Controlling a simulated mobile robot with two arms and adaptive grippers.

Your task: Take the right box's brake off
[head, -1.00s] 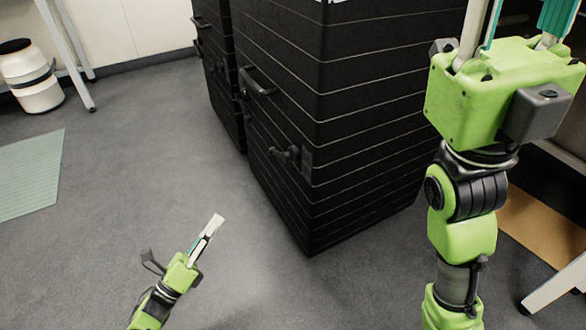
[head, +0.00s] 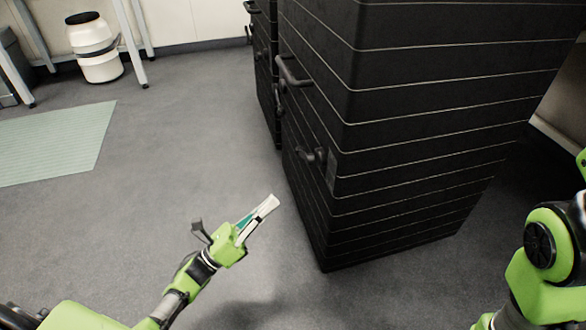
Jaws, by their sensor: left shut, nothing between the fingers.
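The right box (head: 400,130) is a tall black cabinet with thin pale horizontal lines, standing on the grey floor at the right of centre. A black handle (head: 293,72) is high on its left face. A dark lever-like fitting (head: 312,155), which may be the brake, sticks out lower on that face near the front corner. My left gripper (head: 268,206) is shut and empty, low over the floor, left of the box and below the fitting, apart from both. My right arm shows at the right edge, but its gripper is out of view.
Another black box (head: 265,60) stands behind and left of the right box, with a narrow gap. A pale green mat (head: 50,145) lies at the left. The floor between is clear.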

